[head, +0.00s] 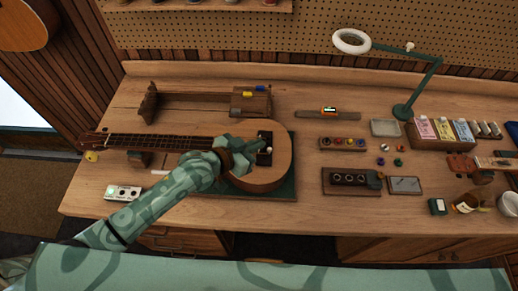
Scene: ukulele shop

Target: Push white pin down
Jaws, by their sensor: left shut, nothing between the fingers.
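A ukulele (262,178) lies on its back on a dark green mat (289,189), its neck pointing left. Its dark bridge (265,135) is near the body's right end. A small white pin (268,150) shows as a pale dot at the bridge's lower part; how far it stands up is too small to tell. My left gripper (257,145) is shut and empty, over the ukulele body with its tips at the bridge, just left of the pin. I cannot tell whether the tips touch anything. The gripper and forearm hide part of the ukulele's body. My right gripper is out of view.
A wooden rack (200,96) stands behind the ukulele. To the right are a tray of coloured knobs (343,144), a dark block with round holes (350,181) and a green desk lamp (403,111). A white box (123,192) sits at the front left.

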